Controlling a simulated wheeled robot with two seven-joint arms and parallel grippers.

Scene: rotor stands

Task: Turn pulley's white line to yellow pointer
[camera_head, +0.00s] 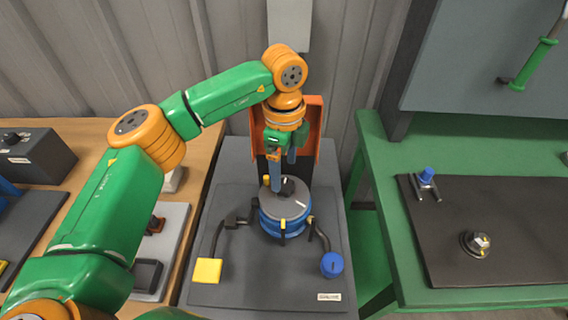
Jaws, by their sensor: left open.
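The pulley (270,215) has a blue rim and a dark grey top, and stands upright on a dark grey base plate. A short white line (301,204) shows on the right part of its top. A yellow pointer (283,226) stands at the front edge of the pulley, to the left of the white line. My left gripper (283,172) comes down from above at the back of the pulley, with its blue fingers apart. One finger reaches the dark hub (288,187); I cannot tell whether it touches. The fingers and wrist hide part of the pulley's back. My right gripper is out of view.
Beside the pulley are a yellow square pad (207,271) and a blue knob (332,264) on curved dark arms. An orange panel (314,125) stands behind. A green table (385,230) with a dark mat is at right, a wooden bench (95,128) at left.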

